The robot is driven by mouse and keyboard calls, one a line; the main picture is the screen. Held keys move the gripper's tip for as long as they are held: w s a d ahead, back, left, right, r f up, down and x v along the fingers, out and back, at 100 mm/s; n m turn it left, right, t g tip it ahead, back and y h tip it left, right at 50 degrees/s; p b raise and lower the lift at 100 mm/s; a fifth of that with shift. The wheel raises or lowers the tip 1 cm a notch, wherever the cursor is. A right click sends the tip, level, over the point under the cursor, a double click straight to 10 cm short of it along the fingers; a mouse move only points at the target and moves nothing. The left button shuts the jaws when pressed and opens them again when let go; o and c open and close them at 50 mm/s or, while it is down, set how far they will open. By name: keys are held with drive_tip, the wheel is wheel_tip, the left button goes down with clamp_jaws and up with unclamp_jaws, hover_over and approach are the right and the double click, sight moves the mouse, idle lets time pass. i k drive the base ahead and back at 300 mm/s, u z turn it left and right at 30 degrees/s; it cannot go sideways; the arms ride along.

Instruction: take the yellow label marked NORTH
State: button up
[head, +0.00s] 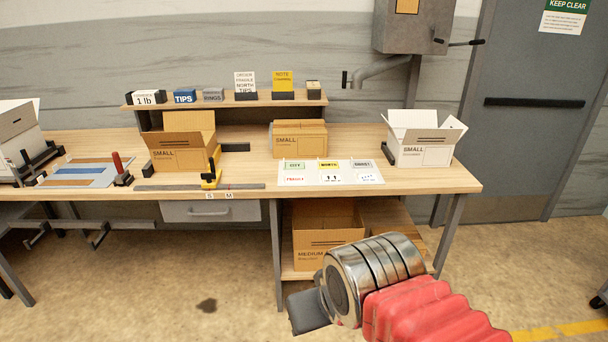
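The yellow label (328,164), which appears to read NORTH, is in the middle of the back row on a white sheet (342,173). The sheet lies flat on the bench top. A green label (294,166) is to its left and a grey one (362,163) to its right. My gripper (306,312) is at the lower middle of the view, in front of and below the bench, well apart from the label. Only a dark piece shows at its end, so its opening cannot be made out.
A small brown box (299,144) stands just behind the sheet, and an open white box (421,147) stands to its right. A yellow-and-black tool (211,179) and a ruler strip lie to the left. A larger open box (326,256) is on the lower shelf.

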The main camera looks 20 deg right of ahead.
sight(321, 165)
drive_tip(key=u, duration=0.2)
drive_tip(key=k, duration=0.5)
drive_tip(key=z, duration=0.4)
drive_tip(key=i, duration=0.85)
drive_tip(key=z, duration=0.6)
drive_tip(key=i, duration=1.45)
drive_tip(key=u, duration=0.95)
drive_tip(key=i, duration=0.55)
drive_tip(key=u, duration=0.4)
